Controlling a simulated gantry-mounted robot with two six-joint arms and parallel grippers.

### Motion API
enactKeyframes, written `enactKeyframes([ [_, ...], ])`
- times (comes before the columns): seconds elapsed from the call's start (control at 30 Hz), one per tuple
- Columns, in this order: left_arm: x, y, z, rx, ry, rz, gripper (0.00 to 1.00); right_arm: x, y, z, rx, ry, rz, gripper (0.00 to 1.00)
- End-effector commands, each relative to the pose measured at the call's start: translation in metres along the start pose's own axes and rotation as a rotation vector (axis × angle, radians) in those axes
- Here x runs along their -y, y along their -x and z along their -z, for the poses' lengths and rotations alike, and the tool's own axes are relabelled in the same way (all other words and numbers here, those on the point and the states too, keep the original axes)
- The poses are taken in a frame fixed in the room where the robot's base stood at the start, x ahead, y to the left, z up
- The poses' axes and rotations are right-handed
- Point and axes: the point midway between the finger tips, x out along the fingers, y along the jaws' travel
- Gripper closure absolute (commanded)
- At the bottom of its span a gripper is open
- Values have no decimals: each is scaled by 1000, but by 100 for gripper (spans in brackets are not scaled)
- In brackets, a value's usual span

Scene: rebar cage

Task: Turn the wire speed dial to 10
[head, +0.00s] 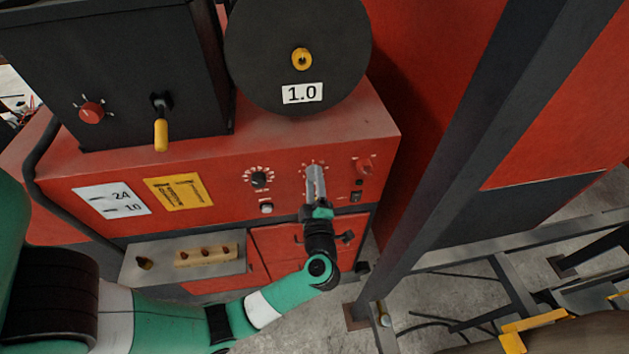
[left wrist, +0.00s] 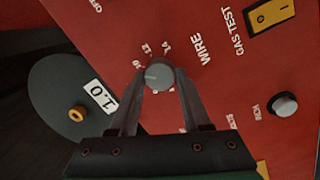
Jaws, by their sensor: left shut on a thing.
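The wire speed dial (left wrist: 159,75) is a round grey knob on the red machine panel, beside the printed word WIRE, with numbers such as 10, 12 and 14 around it. In the left wrist view my left gripper (left wrist: 159,88) is shut on the dial, one finger on each side. In the head view my left gripper (head: 316,185) reaches the panel and hides most of the dial; only some scale marks show above it. The dial's pointer setting cannot be read. My right gripper is not in view.
A black dial (head: 258,179) with white marks sits left of the gripper, above a white button (head: 266,208). A red knob (head: 364,165) is close on the right. A dark upright post (head: 455,160) stands right of the machine. A wire spool (head: 260,70) labelled 1.0 is above.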

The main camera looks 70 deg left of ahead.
Motion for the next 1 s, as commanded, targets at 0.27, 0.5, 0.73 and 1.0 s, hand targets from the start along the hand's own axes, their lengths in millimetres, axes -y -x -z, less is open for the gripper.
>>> enactKeyframes([
  [0.27, -1, 0, 0, 6, -111, 8, 100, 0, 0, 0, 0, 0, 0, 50],
  [0.5, -1, 0, 0, 7, -140, 11, 100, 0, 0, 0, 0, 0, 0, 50],
  [0.73, -1, 0, 0, 7, -140, 11, 100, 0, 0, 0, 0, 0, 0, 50],
  [1.0, 0, 0, 0, 8, -140, 11, 22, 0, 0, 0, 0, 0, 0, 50],
])
